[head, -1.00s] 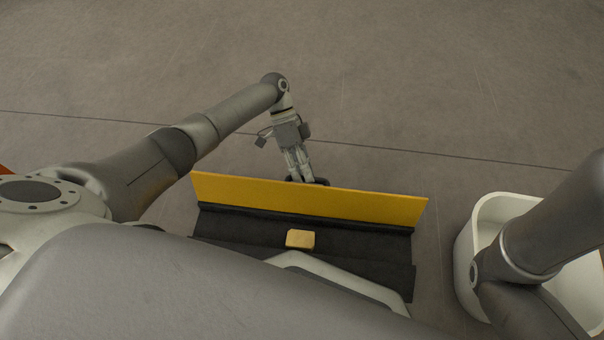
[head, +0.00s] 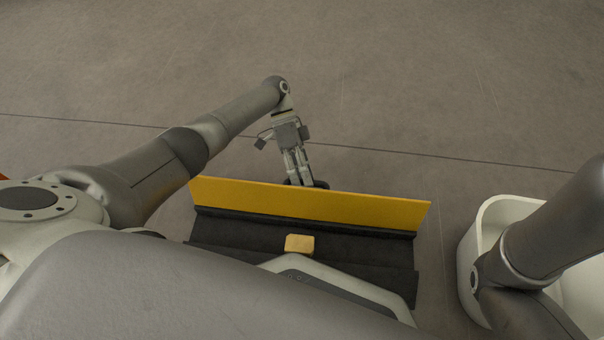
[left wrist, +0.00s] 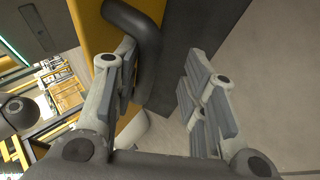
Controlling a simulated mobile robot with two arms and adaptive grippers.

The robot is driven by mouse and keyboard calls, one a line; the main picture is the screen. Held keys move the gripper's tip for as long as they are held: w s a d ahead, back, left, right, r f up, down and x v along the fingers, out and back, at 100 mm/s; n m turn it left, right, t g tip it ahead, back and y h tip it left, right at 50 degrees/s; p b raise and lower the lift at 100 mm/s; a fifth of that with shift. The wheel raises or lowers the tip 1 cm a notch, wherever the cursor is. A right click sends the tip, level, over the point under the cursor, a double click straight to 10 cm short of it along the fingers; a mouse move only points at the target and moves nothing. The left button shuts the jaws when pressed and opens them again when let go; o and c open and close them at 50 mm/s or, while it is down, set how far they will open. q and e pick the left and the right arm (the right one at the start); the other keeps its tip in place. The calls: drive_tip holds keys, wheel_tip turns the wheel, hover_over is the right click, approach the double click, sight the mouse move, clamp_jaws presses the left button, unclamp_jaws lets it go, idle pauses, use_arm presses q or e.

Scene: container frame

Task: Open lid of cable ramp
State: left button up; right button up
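The cable ramp has a black base (head: 350,250) on the floor and a long yellow lid (head: 370,208) standing up along its far edge. My left gripper (head: 305,182) is behind the lid, near its middle, and the lid hides its fingertips in the head view. In the left wrist view, the fingers (left wrist: 158,62) are spread apart. A black curved handle (left wrist: 150,40) on the yellow lid (left wrist: 98,35) lies close to the left finger; I cannot tell if they touch. My right gripper is out of view.
A small yellowish block (head: 299,243) lies on the black base. A white bin (head: 468,265) stands at the right, partly behind my right arm. The floor beyond the lid is clear.

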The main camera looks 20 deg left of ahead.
use_arm(q)
drive_tip(key=shift+r, duration=0.15)
idle(0.4)
drive_tip(key=v, duration=1.1)
drive_tip(key=shift+w+a+r, duration=0.2)
drive_tip(key=shift+a+r, duration=0.05)
drive_tip(key=shift+r, duration=0.15)
idle(0.4)
